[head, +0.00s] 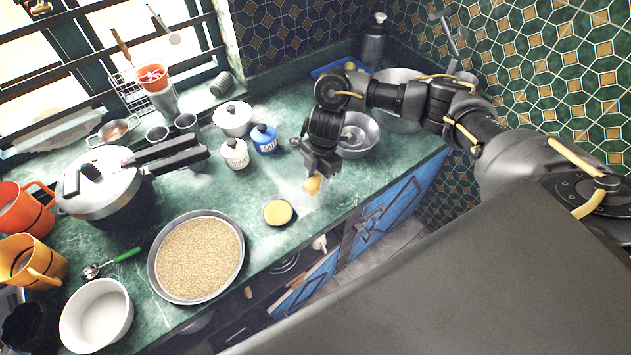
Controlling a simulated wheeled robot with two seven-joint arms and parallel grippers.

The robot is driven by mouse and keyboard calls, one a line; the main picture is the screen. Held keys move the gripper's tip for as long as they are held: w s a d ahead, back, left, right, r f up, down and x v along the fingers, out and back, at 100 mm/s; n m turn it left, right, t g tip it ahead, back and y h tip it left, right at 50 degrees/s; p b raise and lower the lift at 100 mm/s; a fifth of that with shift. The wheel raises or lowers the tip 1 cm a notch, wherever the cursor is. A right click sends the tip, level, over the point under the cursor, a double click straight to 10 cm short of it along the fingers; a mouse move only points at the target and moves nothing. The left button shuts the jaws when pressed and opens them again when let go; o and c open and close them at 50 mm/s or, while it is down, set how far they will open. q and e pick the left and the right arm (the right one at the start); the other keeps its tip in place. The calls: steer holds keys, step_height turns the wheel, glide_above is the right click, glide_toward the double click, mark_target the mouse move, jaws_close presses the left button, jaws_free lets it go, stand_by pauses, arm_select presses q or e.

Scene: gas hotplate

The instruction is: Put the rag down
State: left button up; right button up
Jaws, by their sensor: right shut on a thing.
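My right gripper (314,178) reaches in from the right and points down over the front right part of the green counter. It is shut on a small yellow-tan thing, which I take to be the rag (312,186). Only a little of the rag shows below the fingers. I cannot tell whether it touches the counter. My left gripper is not in view.
The green counter (205,190) is bare around the gripper. A round yellow-topped thing (278,212) lies left of it. A grain-filled tray (243,262), a pressure cooker (105,195), salt (263,140) and sugar (234,155) jars and a steel bowl (362,135) stand around.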

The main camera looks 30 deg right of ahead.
mark_target(317, 177)
steer(key=shift+w+a+f, duration=0.1)
steer(key=shift+w+f, duration=0.1)
steer(key=shift+f, duration=0.2)
steer(key=shift+w+f+p, duration=0.2)
steer(key=shift+f+p, duration=0.6)
steer(key=shift+f, duration=0.55)
steer(key=shift+s, duration=0.1)
steer(key=o, duration=0.9)
steer(key=shift+f, duration=0.1)
steer(key=shift+f+b, duration=0.1)
steer(key=shift+b, duration=0.2)
steer(key=r, duration=0.3)
steer(key=d+r, duration=0.1)
steer(key=r, duration=0.3)
steer(key=r+b, duration=0.1)
steer(key=r, duration=0.2)
steer(key=shift+w+d+r, duration=0.3)
steer(key=shift+w, duration=0.05)
steer(key=shift+a, duration=0.1)
